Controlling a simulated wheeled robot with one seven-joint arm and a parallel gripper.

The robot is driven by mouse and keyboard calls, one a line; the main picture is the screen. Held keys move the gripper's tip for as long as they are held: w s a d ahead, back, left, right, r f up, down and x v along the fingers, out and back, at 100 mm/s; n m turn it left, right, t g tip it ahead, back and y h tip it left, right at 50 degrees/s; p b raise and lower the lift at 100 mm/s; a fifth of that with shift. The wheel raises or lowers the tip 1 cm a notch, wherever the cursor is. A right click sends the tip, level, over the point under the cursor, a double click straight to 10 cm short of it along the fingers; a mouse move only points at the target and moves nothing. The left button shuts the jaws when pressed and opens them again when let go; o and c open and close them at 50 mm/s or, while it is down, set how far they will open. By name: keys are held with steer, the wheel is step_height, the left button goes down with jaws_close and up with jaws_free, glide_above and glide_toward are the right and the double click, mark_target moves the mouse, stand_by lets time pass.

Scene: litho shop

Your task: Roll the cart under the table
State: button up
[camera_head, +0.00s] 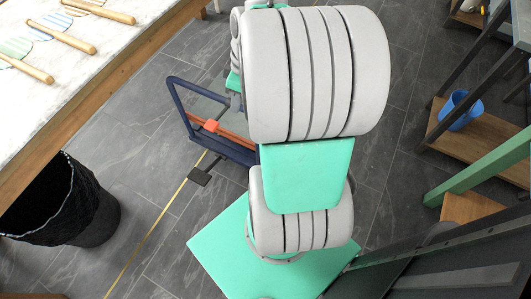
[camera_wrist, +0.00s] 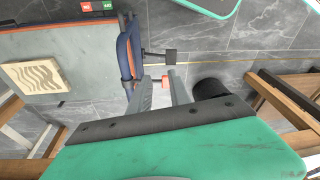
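The cart shows in the head view as a navy-blue handle frame (camera_head: 178,108) with orange trim, partly hidden behind my arm. In the wrist view its grey deck (camera_wrist: 75,60) carries a pale block (camera_wrist: 36,75) with a wavy pattern. The blue handle (camera_wrist: 125,48) stands at the deck's right end. A black pad (camera_head: 200,176) and a red piece (camera_head: 211,126) show beside the handle. My gripper (camera_wrist: 155,80) has its grey fingers apart, near the handle; the red piece appears between them. Contact cannot be told. The table (camera_head: 95,85), with a wooden edge, is at upper left.
A black bin (camera_head: 75,205) stands by the table's near end; it shows in the wrist view (camera_wrist: 208,88) too. A yellow line (camera_head: 158,222) crosses the grey tiled floor. A shelf (camera_head: 475,135) with a blue bucket (camera_head: 460,110) is at right. Floor between bin and cart is open.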

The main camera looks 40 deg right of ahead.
steer(key=s+d+f+n+t+y+b, duration=0.1)
steer(key=s+d+f+n+b, duration=0.2)
steer(key=d+f, duration=0.45)
steer(key=s+d+f+n+y+b, duration=0.1)
steer(key=s+d+f+b, duration=0.3)
steer(key=f, duration=0.7)
steer(key=w+d+b+x, duration=0.1)
steer(key=b+x, duration=0.2)
steer(key=x, duration=0.8)
steer(key=shift+w+f+b, duration=0.3)
steer(key=shift+f+b, duration=0.05)
steer(key=shift+c, duration=0.3)
jaws_close()
